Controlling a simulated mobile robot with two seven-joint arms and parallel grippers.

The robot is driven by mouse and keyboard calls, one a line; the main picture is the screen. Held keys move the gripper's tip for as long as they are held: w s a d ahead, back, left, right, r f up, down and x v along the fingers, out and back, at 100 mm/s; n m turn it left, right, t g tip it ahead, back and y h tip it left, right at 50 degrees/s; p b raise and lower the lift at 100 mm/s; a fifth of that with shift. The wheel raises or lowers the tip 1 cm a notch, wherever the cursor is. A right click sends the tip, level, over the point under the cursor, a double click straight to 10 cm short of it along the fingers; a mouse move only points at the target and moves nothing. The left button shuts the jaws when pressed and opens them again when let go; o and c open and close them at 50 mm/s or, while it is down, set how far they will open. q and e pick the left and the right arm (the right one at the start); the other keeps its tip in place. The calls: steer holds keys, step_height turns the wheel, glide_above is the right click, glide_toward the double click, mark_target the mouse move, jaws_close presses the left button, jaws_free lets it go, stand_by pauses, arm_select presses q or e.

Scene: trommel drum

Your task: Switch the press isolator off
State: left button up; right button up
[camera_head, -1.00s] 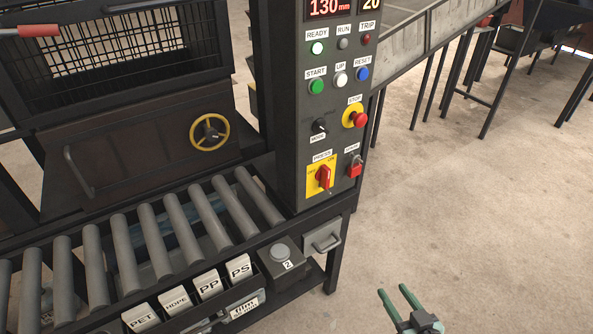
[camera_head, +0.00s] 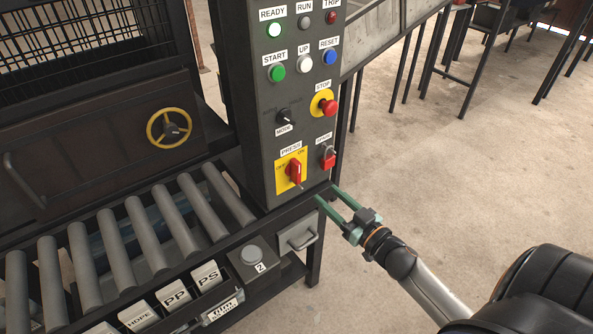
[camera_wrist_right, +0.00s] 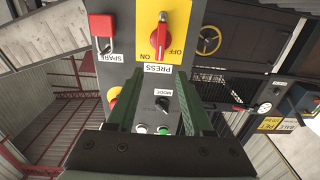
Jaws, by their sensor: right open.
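The press isolator is a red rotary handle (camera_head: 295,172) on a yellow plate (camera_head: 283,182), low on the dark control panel. OFF is printed at the plate's upper left and ON at its upper right. The handle stands roughly upright; I cannot tell exactly which mark it points to. It also shows upside down in the right wrist view (camera_wrist_right: 161,38). My right gripper (camera_head: 327,194) is open and empty, just below and right of the isolator, apart from it. Its green fingers show in the wrist view (camera_wrist_right: 154,98). My left gripper is not in view.
A red padlock (camera_head: 327,160) hangs at SPARE, right of the isolator. The red STOP button (camera_head: 330,107) and MODE knob (camera_head: 284,116) sit above. Floor at right is open.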

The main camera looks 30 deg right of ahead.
mark_target(299, 170)
steer(key=w, duration=0.7)
steer(key=w+a, duration=0.1)
steer(key=w, duration=0.3)
steer(key=shift+w, duration=0.1)
jaws_close()
stand_by(0.3)
